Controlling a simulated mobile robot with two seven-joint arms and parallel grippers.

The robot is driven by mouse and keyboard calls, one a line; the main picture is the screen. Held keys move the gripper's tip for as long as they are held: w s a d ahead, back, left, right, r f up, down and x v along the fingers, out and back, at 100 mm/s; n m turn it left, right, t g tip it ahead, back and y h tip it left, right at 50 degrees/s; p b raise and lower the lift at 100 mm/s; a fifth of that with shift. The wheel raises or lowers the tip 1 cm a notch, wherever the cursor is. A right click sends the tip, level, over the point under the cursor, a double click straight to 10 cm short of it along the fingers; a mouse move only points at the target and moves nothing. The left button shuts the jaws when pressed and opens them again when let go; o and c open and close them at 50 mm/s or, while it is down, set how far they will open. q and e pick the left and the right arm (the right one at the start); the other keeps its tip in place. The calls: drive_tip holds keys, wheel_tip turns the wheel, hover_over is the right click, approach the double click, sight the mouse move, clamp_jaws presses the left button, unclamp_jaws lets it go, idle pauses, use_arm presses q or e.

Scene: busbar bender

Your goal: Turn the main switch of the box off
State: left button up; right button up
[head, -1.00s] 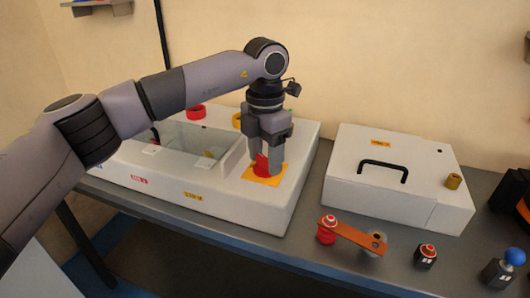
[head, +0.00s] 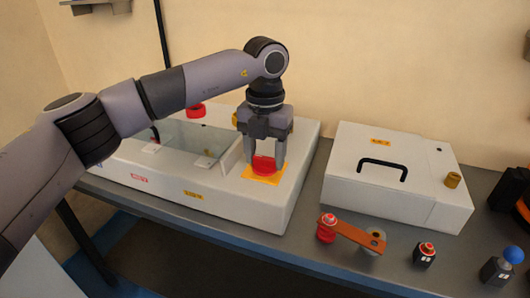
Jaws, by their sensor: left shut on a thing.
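The main switch (head: 264,163) is a red knob on a yellow plate (head: 262,178), on the top right part of the white box (head: 286,187). My left gripper (head: 265,160) points straight down over it from above. Its two fingers stand left and right of the knob and are shut on it. The knob's broad face shows between the fingers. My right gripper is not in view.
A white case with a black handle (head: 382,164) stands on the table to the right. An orange bar on red and grey posts (head: 350,232), a red-topped button (head: 426,250) and a blue-knobbed switch (head: 511,257) sit near the front edge.

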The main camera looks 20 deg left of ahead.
sight(265, 157)
use_arm(q)
drive_tip(key=shift+w+r, duration=0.1)
drive_tip(key=o, duration=1)
drive_tip(key=shift+o, duration=0.2)
wheel_tip(265, 157, up, 7)
drive_tip(key=shift+r, duration=0.1)
